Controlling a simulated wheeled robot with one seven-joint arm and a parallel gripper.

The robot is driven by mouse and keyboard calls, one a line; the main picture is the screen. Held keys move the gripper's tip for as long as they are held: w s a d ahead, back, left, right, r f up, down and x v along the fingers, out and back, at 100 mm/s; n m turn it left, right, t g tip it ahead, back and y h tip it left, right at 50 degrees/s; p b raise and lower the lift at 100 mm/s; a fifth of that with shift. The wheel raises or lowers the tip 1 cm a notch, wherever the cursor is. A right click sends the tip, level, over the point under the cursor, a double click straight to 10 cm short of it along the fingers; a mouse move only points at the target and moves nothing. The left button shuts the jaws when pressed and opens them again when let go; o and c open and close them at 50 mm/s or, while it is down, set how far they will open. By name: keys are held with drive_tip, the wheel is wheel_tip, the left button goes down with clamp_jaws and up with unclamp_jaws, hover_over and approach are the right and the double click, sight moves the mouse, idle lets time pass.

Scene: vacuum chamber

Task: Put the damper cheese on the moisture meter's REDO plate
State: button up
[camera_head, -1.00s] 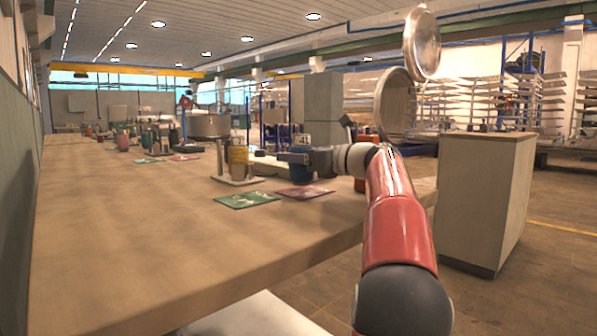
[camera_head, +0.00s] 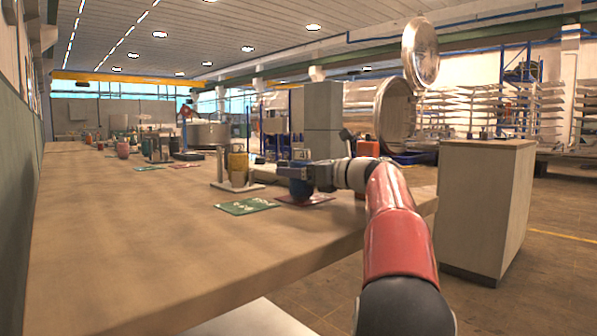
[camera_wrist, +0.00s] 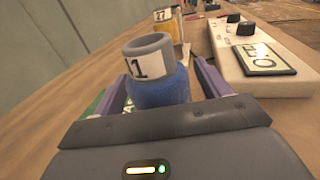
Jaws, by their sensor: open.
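A blue cheese (camera_head: 299,188) stands upright at the red plate (camera_head: 318,199) on the bench; its base appears to rest on it. In the wrist view the blue cheese (camera_wrist: 160,88) has a grey, hollow top and a white label ending in "1". My gripper (camera_head: 304,172) is open, with its purple fingers (camera_wrist: 160,95) on either side of the cheese. Contact between fingers and cheese cannot be told. A yellow cheese (camera_head: 237,168) stands on a pale base with a post, to the left and behind. A green plate (camera_head: 247,206) lies left of the red one.
A white box with black knobs (camera_wrist: 262,60) and a dark-framed panel is right of the gripper in the wrist view. More plates and a large metal pot (camera_head: 207,134) are farther down the bench. The near bench top is clear. A separate cabinet (camera_head: 485,205) stands at right.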

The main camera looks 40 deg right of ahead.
drive_tip(key=p+v, duration=0.1)
drive_tip(key=v, duration=0.9)
drive_tip(key=shift+s+d, duration=0.1)
drive_tip(key=shift+s, duration=0.25)
drive_tip(key=shift+s+d, duration=0.2)
drive_tip(key=shift+s, duration=0.4)
